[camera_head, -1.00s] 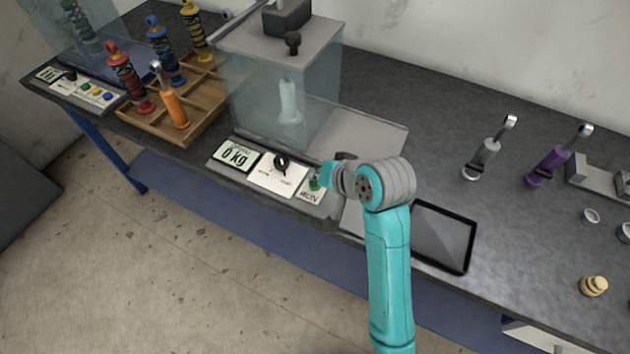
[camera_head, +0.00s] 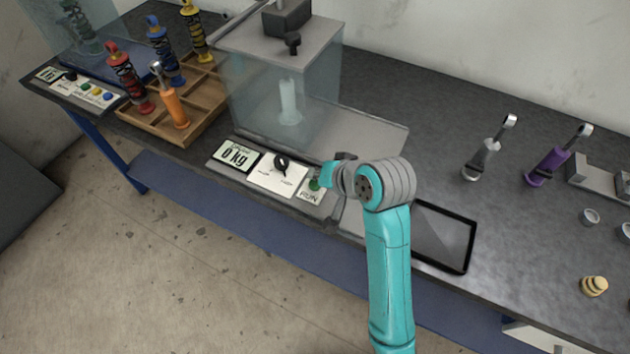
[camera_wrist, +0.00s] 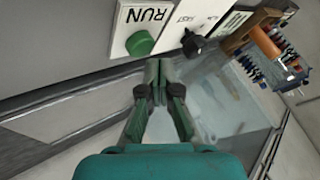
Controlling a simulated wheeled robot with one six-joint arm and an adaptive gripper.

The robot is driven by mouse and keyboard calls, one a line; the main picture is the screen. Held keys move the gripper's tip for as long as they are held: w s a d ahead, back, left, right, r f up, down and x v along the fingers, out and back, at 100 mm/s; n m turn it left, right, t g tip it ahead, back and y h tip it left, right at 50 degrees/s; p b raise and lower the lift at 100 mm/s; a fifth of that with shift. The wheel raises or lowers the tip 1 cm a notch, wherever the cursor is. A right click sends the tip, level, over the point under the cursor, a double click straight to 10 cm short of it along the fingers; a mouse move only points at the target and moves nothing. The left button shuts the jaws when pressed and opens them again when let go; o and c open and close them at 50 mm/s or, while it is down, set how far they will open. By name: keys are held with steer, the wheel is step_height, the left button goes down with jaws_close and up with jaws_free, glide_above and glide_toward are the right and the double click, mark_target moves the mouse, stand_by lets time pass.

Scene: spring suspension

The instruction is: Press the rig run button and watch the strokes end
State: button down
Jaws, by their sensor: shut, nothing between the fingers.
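The green run button (camera_head: 314,184) sits on a pale panel marked RUN at the bench's front edge. It also shows in the wrist view (camera_wrist: 140,43), standing clear of the label. My gripper (camera_head: 325,175) is shut and empty, its tips right beside the button; in the wrist view its fingertips (camera_wrist: 158,66) are just below and right of it. I cannot tell whether they touch it. The rig (camera_head: 289,100) is a clear box with a pale upright cylinder inside and a dark block on its grey top. The rig's display (camera_head: 236,156) reads 0 kg.
A black dial (camera_head: 281,163) lies left of the button. A wooden tray (camera_head: 206,112) with coloured shock absorbers stands at left. A black-rimmed tray (camera_head: 443,238) lies right of my arm.

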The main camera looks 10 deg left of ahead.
steer(key=shift+f, duration=0.15)
steer(key=shift+f, duration=0.25)
